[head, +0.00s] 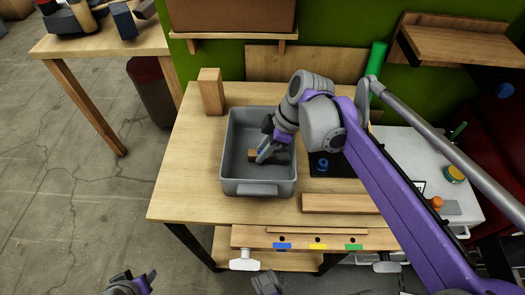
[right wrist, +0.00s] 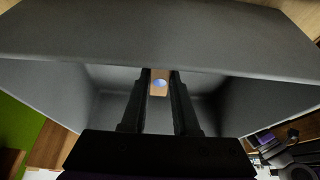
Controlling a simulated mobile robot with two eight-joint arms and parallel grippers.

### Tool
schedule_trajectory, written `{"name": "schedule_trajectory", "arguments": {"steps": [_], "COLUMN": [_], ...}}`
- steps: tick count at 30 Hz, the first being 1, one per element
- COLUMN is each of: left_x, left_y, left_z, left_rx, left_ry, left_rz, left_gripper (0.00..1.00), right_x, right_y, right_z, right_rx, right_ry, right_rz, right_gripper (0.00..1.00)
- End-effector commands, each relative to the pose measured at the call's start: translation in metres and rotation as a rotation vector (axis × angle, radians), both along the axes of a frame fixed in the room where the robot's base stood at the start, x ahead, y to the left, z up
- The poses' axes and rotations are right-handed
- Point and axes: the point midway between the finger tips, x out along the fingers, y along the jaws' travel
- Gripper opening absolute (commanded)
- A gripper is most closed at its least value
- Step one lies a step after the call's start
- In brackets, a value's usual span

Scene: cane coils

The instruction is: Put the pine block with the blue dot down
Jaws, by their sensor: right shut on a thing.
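The pine block with the blue dot (right wrist: 159,90) is held between the two dark fingers of my right gripper (right wrist: 159,82); its dot faces the right wrist camera. In the head view my right gripper (head: 264,156) reaches down into a grey open bin (head: 262,188) on the bench, and the block (head: 252,155) shows partly beside the fingers. The block is inside the bin walls; I cannot tell whether it touches the floor. The bin wall also fills much of the right wrist view (right wrist: 160,35). Part of my left gripper (head: 133,284) shows at the bottom edge, away from the bench.
A tall wooden block (head: 211,92) stands behind the bin on the left. A dark mat with a blue knob-like piece (head: 322,164) lies right of the bin. A flat board (head: 340,203) lies front right.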

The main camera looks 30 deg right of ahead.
Motion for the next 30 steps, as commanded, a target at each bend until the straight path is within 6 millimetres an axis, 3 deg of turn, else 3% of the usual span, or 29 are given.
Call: {"name": "schedule_trajectory", "arguments": {"steps": [11,12,17,26,30], "left_x": [0.000,0.000,0.000,0.000,0.000], "left_y": [0.000,0.000,0.000,0.000,0.000], "left_z": [-0.002,-0.002,-0.002,-0.001,0.003], "left_rx": [0.000,0.000,0.000,0.000,0.000], "left_ry": [0.001,0.001,0.000,0.000,-0.001], "left_rz": [0.000,0.000,0.000,0.000,0.000], "left_gripper": [0.50,0.50,0.50,0.50,0.50], "right_x": [0.000,0.000,0.000,0.000,-0.002], "right_y": [0.000,0.000,0.000,0.000,-0.005], "right_z": [-0.007,-0.007,-0.006,-0.005,0.008], "right_rx": [0.000,0.000,0.000,0.000,0.000], "right_ry": [0.000,0.000,0.000,0.000,0.000], "right_rz": [0.000,0.000,0.000,0.000,-0.002], "right_gripper": [0.00,0.32,0.58,0.58,0.58]}}
